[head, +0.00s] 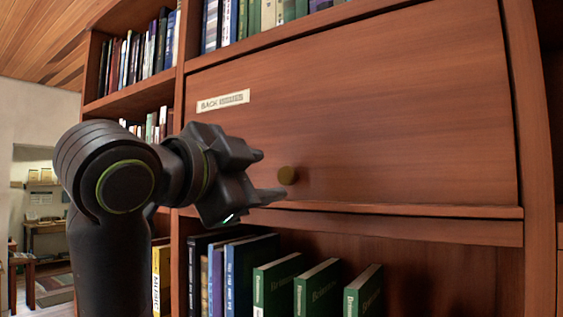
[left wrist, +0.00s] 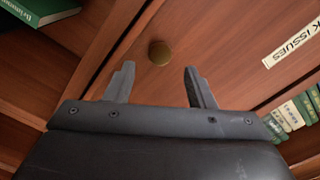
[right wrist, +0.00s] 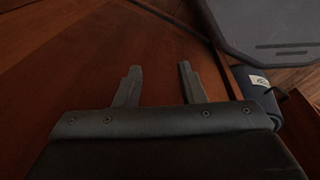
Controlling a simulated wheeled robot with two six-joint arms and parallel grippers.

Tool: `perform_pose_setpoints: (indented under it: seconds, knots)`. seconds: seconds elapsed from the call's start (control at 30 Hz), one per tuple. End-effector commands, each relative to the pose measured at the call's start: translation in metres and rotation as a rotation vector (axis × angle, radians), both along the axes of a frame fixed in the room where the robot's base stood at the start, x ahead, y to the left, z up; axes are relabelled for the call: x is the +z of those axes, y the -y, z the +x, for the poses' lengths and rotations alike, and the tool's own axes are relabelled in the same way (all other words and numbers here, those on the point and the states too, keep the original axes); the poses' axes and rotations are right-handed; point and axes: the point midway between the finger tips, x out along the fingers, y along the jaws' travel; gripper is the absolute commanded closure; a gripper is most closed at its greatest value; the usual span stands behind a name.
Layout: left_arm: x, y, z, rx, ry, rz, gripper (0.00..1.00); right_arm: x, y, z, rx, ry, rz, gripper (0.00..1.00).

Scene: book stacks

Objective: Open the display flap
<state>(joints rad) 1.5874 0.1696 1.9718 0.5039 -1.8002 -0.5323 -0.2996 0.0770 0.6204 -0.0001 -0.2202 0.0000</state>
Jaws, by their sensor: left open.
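The display flap (head: 370,110) is a wide reddish-brown wooden panel in the bookcase, and it looks shut. A round brass knob (head: 287,175) sits low on it, left of the middle. A white label (head: 223,100) is at its upper left; in the left wrist view the label (left wrist: 291,46) reads "K ISSUES". My left gripper (head: 268,174) is open and empty just left of the knob. In the left wrist view the knob (left wrist: 160,53) lies ahead, between the fingertips (left wrist: 158,75) and apart from them. In the right wrist view my right gripper (right wrist: 158,75) is open and empty.
Green books (head: 318,290) and several blue ones stand on the shelf below the flap. More books (head: 250,18) stand above it and on shelves at the left. A wooden ledge (head: 400,210) runs under the flap. The right wrist view shows a wooden surface (right wrist: 60,60).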

Motion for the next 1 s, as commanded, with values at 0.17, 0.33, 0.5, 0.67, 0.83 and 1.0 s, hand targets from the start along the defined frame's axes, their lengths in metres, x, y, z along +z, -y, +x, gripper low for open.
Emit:
perform_pose_setpoints:
  seconds: [0.17,0.33,0.5,0.67,0.83,1.0]
  knots:
    - [0.002,0.019,0.028,-0.002,-0.005,0.001,0.51,0.016,0.001,0.000,0.000,0.000,-0.001,0.64]
    - [0.001,0.028,0.042,-0.001,-0.002,0.000,0.51,0.021,0.002,0.000,0.001,0.000,-0.003,0.64]
    - [0.000,0.031,0.047,0.000,0.000,0.000,0.51,0.022,0.004,-0.001,0.001,0.000,-0.005,0.64]
    - [0.000,0.031,0.047,0.000,0.001,0.001,0.51,0.021,0.004,-0.001,0.001,-0.001,-0.005,0.64]
    - [0.000,0.031,0.046,0.000,0.001,0.001,0.68,0.021,0.004,-0.001,0.001,-0.001,-0.005,0.64]
    - [0.000,0.031,0.046,0.000,0.000,0.000,0.90,0.021,0.004,-0.001,0.001,-0.001,-0.005,0.64]
